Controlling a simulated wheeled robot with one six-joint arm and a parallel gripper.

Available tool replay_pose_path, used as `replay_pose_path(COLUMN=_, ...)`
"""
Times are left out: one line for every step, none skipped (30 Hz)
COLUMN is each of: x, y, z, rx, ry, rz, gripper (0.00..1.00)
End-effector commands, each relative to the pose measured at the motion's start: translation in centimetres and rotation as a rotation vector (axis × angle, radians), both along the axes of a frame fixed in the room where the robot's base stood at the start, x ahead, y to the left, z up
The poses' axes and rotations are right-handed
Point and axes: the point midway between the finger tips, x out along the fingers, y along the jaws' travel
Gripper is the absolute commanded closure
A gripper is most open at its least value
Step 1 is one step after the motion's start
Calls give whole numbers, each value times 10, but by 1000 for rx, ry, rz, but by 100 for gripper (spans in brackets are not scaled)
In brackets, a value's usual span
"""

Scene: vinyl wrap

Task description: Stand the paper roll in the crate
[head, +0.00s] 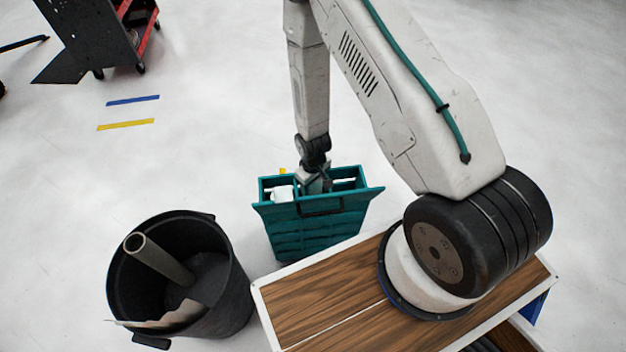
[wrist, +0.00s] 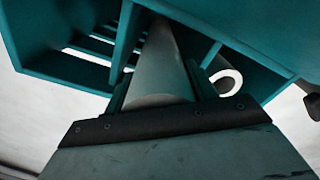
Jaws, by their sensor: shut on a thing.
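The teal crate (head: 315,232) stands on the floor in the head view, with dividers making compartments. My gripper (head: 316,182) is down at its top, near the middle. In the wrist view my gripper (wrist: 160,92) is shut on a pale grey-white cylinder, which looks like the paper roll (wrist: 160,65). It reaches away from the jaws among the walls of the crate (wrist: 45,35). Its far end is hidden, so I cannot tell whether it touches the bottom. The head view hides most of it behind my gripper.
A white hollow roll (wrist: 228,80) is in another compartment; a white thing (head: 283,193) shows at the crate's left. A black bin (head: 235,300) with a grey tube (head: 160,260) stands left. A wood-topped surface (head: 320,300) is in front. Floor behind is mostly clear.

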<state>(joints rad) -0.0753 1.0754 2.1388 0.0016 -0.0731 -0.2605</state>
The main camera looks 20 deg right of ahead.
Motion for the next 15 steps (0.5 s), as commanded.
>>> replay_pose_path(x=0, y=0, z=-1, rx=0, ry=0, rz=0, gripper=89)
replay_pose_path(x=0, y=0, z=-1, rx=0, ry=0, rz=0, gripper=89)
replay_pose_path(x=0, y=0, z=-1, rx=0, ry=0, rz=0, gripper=89)
replay_pose_path(x=0, y=0, z=-1, rx=0, ry=0, rz=0, gripper=89)
replay_pose_path(x=0, y=0, z=-1, rx=0, ry=0, rz=0, gripper=89)
replay_pose_path(x=0, y=0, z=-1, rx=0, ry=0, rz=0, gripper=89)
replay_pose_path(x=0, y=0, z=-1, rx=0, ry=0, rz=0, gripper=89)
replay_pose_path(x=0, y=0, z=-1, rx=0, ry=0, rz=0, gripper=89)
replay_pose_path(x=0, y=0, z=-1, rx=0, ry=0, rz=0, gripper=41)
replay_pose_path(x=0, y=0, z=-1, rx=0, ry=0, rz=0, gripper=33)
replay_pose_path(x=0, y=0, z=-1, rx=0, ry=0, rz=0, gripper=25)
replay_pose_path(x=0, y=0, z=-1, rx=0, ry=0, rz=0, gripper=19)
replay_pose_path(x=0, y=0, z=-1, rx=0, ry=0, rz=0, gripper=19)
replay_pose_path(x=0, y=0, z=-1, rx=0, ry=0, rz=0, gripper=19)
replay_pose_path(x=0, y=0, z=-1, rx=0, ry=0, rz=0, gripper=19)
